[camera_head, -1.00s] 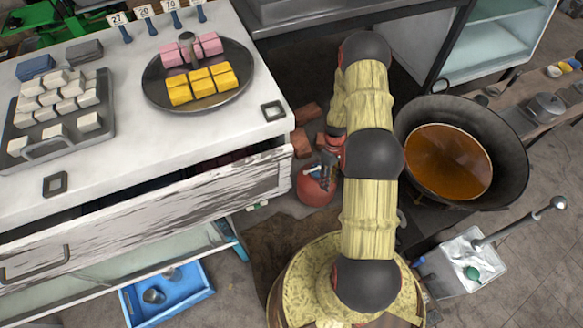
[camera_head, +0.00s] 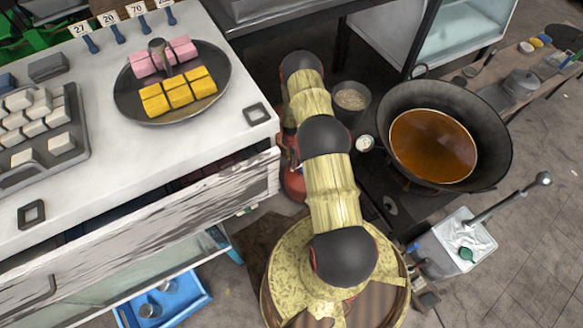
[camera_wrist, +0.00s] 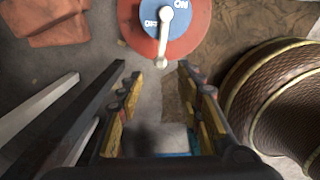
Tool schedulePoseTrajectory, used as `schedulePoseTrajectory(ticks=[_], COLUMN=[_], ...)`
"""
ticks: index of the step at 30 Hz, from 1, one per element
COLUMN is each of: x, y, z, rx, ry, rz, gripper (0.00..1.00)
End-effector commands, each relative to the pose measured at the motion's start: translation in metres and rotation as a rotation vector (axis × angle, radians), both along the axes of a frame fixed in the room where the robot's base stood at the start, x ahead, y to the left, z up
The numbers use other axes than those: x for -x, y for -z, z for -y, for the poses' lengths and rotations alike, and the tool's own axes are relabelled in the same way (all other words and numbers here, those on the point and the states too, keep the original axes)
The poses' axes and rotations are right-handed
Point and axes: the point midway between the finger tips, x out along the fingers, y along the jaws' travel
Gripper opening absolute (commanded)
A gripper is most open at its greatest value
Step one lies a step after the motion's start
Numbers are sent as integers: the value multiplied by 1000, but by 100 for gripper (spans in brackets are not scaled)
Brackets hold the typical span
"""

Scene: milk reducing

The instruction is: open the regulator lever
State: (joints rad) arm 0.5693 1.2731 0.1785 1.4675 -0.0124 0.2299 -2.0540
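The regulator (camera_wrist: 166,16) is a blue round dial with white "ON" lettering, at the top of the wrist view. Its white lever (camera_wrist: 164,38) points down the picture, towards my gripper. The dial sits on a red gas cylinder (camera_wrist: 131,18). The cylinder (camera_head: 294,184) also shows partly in the head view, beside the cabinet and mostly behind my arm. My gripper (camera_wrist: 156,82) is open and empty, its fingers apart on either side below the lever. The lever tip is near the gap and does not look gripped. The head view hides my gripper behind the arm.
A weathered cabinet with an open drawer (camera_head: 150,225) stands left of the cylinder. A wide black pan (camera_head: 495,150) of brown liquid is on the right. In the wrist view, red bricks (camera_wrist: 50,20) lie upper left and a ribbed round object (camera_wrist: 280,95) is at right.

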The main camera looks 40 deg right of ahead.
Motion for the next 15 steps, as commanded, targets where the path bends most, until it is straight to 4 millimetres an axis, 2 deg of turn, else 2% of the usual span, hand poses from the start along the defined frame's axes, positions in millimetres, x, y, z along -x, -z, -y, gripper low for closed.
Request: schedulePoseTrajectory(ticks=[1,9,15], x=[1,1,0], y=[10,52,68], z=[-1,-1,0], rx=[-1,-1,0], ry=[1,3,4], rz=[-2,-1,0], gripper=[36,36,36])
